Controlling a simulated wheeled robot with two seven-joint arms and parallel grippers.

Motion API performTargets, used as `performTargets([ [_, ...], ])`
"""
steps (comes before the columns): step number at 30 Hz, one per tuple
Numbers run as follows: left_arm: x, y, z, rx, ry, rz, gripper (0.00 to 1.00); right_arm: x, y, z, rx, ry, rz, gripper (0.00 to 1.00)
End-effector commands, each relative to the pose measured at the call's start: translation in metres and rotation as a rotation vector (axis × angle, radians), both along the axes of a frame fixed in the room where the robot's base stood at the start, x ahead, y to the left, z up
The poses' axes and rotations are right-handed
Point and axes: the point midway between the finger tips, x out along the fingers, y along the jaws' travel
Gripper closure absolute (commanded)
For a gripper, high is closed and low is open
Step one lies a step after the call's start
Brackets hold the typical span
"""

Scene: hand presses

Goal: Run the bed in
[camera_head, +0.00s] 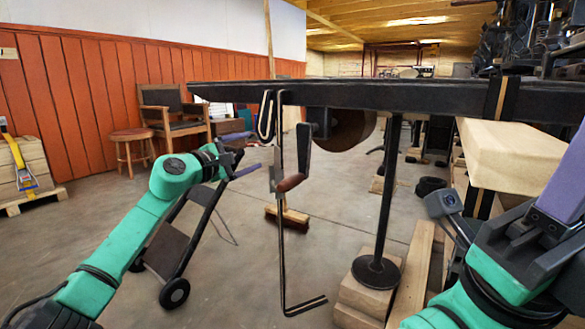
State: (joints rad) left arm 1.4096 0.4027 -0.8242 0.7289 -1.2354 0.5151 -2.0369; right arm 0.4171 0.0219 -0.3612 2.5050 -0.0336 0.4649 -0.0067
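The bed of the press shows as a long dark horizontal rail or slab (300,92) across the top of the view; I cannot tell bed from rails here. Below it hangs a brown round drum (347,128) with a crank whose wooden handle (291,183) points down and to the left. My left gripper (245,162) is left of the handle, apart from it, with its fingers spread and nothing between them. My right gripper (545,225) is at the lower right, partly cut off by the picture edge, and its fingertips are not clear.
A dark post (385,190) with a round foot stands on wooden blocks (362,295). A bent dark rod (283,250) hangs down left of centre. A hand truck (175,250) stands behind my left arm. A pale wooden block (512,150) is at the right.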

Motion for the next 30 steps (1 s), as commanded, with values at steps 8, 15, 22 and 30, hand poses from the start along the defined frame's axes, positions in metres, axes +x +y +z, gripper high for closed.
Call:
performTargets([
  [8,-0.002,0.002,-0.001,0.001,-0.001,0.000,0.00,0.000,0.000,-0.003,0.000,0.000,0.000,1.00],
  [15,-0.026,0.018,-0.004,0.003,-0.003,0.001,0.00,0.000,0.000,-0.021,0.000,0.000,0.000,1.00],
  [22,-0.050,0.033,-0.004,0.003,-0.001,0.001,0.00,0.000,0.000,-0.034,0.000,0.000,0.000,1.00],
  [30,-0.074,0.049,-0.002,0.001,-0.001,0.000,0.00,0.000,0.000,-0.047,0.000,0.000,0.000,1.00],
])
